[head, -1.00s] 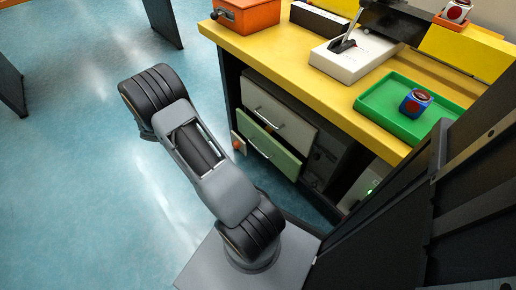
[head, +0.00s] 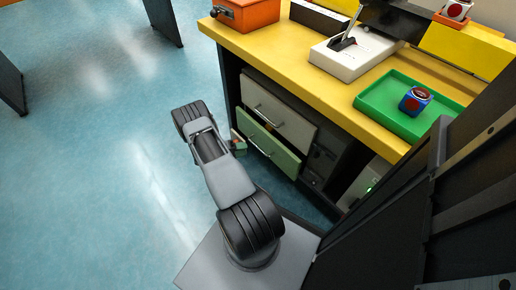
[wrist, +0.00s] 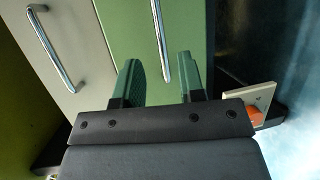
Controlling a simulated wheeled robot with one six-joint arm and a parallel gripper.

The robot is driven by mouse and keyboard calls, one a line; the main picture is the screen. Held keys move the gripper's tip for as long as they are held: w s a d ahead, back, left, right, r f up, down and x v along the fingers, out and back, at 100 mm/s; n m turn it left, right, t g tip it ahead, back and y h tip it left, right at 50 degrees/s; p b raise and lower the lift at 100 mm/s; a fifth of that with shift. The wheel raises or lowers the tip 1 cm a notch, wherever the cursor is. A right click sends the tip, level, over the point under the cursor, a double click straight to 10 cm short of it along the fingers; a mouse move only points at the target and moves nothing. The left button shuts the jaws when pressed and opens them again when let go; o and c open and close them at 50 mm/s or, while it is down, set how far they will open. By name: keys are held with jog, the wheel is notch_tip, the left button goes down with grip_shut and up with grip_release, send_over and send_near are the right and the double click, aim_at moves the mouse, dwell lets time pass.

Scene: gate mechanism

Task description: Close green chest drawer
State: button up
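The green drawer (head: 275,152) is the lower front in the chest under the yellow table. It appears to stand out a little from the chest frame. Its metal handle (head: 259,147) also shows in the wrist view (wrist: 160,42). My gripper (wrist: 157,60) is open in the wrist view, with two dark green fingers pointing at the green front. The handle runs down between the fingertips, and I cannot tell whether they touch it.
A white drawer (head: 278,108) with a metal handle sits above the green one. A pale plate with an orange part (wrist: 262,104) is beside the gripper. The yellow table (head: 300,75) overhangs the drawers. Open blue floor (head: 90,180) lies to the left.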

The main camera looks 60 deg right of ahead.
aim_at(258, 147)
jog(key=b+x, duration=0.1)
jog(key=x, duration=0.6)
jog(key=shift+s+d, duration=0.25)
jog(key=shift+s, duration=0.05)
grip_shut()
